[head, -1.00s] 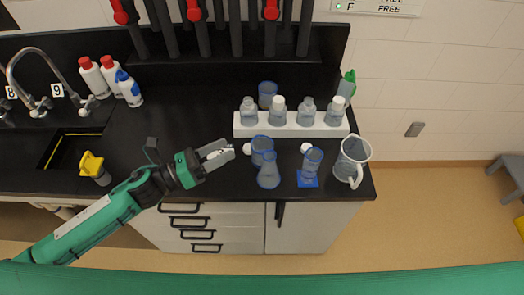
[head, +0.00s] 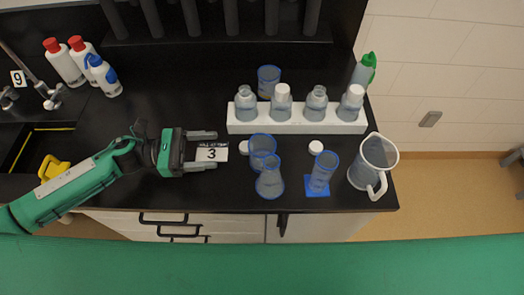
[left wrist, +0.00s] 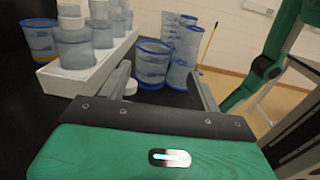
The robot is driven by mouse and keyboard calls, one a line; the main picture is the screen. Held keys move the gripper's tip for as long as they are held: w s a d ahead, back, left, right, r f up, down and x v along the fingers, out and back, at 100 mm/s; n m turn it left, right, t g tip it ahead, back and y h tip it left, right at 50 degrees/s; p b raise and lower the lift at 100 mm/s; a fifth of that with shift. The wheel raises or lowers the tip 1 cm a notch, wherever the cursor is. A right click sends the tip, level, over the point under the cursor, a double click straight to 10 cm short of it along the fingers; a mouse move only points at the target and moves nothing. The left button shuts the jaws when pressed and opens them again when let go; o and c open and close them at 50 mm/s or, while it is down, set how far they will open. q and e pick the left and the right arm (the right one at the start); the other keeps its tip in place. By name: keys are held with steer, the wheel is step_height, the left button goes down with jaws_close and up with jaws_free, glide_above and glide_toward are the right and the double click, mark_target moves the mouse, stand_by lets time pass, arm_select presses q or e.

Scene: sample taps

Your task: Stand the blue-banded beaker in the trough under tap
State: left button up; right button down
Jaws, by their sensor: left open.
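A clear beaker with a blue rim (head: 263,146) stands on the black counter, right of my left gripper (head: 214,150). In the left wrist view this beaker (left wrist: 153,62) shows between the fingers, beyond their tips. A second blue-rimmed beaker (head: 269,76) stands behind the white rack; I cannot tell surely which is the blue-banded one. My left gripper is open, low over the counter, its fingers pointing right, apart from the beaker. A white card marked 3 (head: 211,155) shows between the fingers. A dark trough (head: 18,153) lies at the far left; its tap (head: 50,98) is partly cut off.
A conical flask (head: 270,185) stands directly in front of the near beaker. A measuring cylinder (head: 322,172) and a jug (head: 375,165) stand further right. The white rack (head: 295,127) holds several bottles. White bottles (head: 62,62) stand back left. The counter between them and the rack is clear.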

arm_select(q)
steer(key=shift+w+f, duration=0.45)
steer(key=shift+f, duration=0.3)
steer(key=shift+w, duration=0.2)
steer(key=p, duration=0.3)
glide_toward(263, 146)
steer(key=d+r, duration=0.1)
steer(key=s+d+r, duration=0.1)
steer(key=r, duration=0.1)
steer(key=s+d+r, duration=0.1)
steer(key=d, duration=0.1)
steer(key=shift+s+d+r, duration=0.1)
steer(key=shift+s+r, duration=0.1)
steer(key=shift+r, duration=0.15)
steer(key=shift+d, duration=0.25)
steer(key=shift+d+r+p, duration=0.15)
steer(key=shift+d+p, duration=0.35)
steer(key=shift+p, duration=0.05)
steer(key=d+p, duration=0.2)
steer(key=d, duration=0.1)
steer(key=shift+d, duration=0.65)
steer(key=c, duration=0.7)
arm_select(e)
steer(key=r, duration=0.5)
steer(key=shift+w+r, duration=0.3)
steer(key=shift+w, duration=0.1)
